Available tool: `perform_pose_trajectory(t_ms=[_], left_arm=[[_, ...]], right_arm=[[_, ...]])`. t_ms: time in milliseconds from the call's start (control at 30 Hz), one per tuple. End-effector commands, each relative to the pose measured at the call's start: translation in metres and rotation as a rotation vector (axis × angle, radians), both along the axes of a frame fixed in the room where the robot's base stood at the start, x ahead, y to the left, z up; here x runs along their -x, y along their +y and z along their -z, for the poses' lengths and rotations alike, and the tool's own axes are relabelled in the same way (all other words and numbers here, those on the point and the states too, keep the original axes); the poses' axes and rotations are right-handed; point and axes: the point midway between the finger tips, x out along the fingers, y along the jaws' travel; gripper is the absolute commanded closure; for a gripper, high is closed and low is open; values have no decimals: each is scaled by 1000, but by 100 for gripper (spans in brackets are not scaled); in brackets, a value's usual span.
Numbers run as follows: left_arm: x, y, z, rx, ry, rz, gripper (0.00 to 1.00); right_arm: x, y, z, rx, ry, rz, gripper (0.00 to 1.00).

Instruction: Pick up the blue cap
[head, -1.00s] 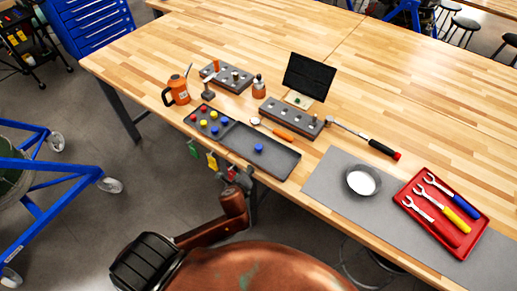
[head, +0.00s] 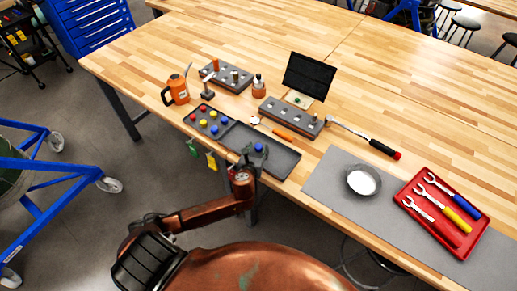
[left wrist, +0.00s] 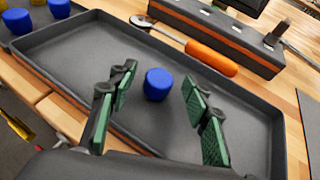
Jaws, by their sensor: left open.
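A blue cap (head: 258,147) stands alone on the floor of the dark shallow tray (head: 287,163). In the left wrist view the blue cap (left wrist: 158,84) is fully visible, with the tray's long rim (left wrist: 70,30) behind it. My left gripper (head: 250,157) is over the tray's near side. In the left wrist view its green-padded fingers (left wrist: 160,92) are spread wide, one on each side of the cap in the picture, with clear gaps to it. The gripper is empty. My right gripper is in neither view.
A sectioned tray (head: 207,122) with red, yellow and blue caps adjoins at the left. An orange-handled tool (head: 282,134) and a grey block (head: 291,117) lie just behind the tray. A grey mat with a metal bowl (head: 362,180) is to the right.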

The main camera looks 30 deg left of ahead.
Motion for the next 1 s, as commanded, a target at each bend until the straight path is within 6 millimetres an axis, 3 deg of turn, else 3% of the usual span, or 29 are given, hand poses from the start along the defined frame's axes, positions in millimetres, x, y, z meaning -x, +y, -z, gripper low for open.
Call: perform_pose_trajectory(t_ms=[167,433,900,1000], left_arm=[[-17,6,8,0,0,-1,56],[-19,6,9,2,1,1,56],[-19,6,9,1,1,0,88],[-19,6,9,1,1,0,89]], right_arm=[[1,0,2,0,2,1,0],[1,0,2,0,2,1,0],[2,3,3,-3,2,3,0],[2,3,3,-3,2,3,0]])
